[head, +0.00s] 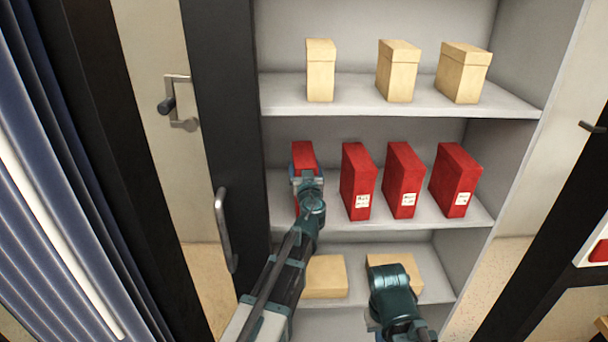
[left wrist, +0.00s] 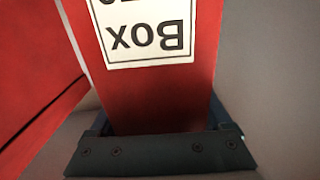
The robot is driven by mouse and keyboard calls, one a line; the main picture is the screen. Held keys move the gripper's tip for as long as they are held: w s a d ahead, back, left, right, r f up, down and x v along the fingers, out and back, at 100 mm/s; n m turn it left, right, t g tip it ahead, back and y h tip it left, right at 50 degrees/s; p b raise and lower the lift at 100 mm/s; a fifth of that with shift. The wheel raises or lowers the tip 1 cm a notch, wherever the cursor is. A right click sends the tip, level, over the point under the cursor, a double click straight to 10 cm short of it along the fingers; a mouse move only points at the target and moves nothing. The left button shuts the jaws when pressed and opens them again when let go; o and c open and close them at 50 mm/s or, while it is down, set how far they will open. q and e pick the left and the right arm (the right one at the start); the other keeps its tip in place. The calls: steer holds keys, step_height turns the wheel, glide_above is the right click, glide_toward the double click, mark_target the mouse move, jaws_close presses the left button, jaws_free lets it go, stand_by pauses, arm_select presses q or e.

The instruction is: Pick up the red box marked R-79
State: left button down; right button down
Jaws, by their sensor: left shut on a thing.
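A red box (head: 304,153) stands at the left end of the middle shelf. My left gripper (head: 305,178) is in front of it and shut on it. In the left wrist view the red box (left wrist: 160,95) fills the middle between the fingers. Its white label (left wrist: 150,32) appears upside down and reads "Box". The number is cut off by the top edge, so I cannot read it whole. Three more red boxes stand to the right: one beside it (head: 357,178), one in the middle (head: 404,178) and one at the far right (head: 455,178). Their labels are too small to read.
Several cream boxes stand on the top shelf (head: 345,108), and two tan boxes sit on the lower shelf, one at left (head: 326,277). The dark upright with a handle (head: 226,230) is close to my left arm. My right arm is low at front right.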

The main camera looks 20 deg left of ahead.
arm_select(q)
steer(key=shift+r, duration=0.1)
step_height(320, 180, up, 10)
steer(key=p, duration=1)
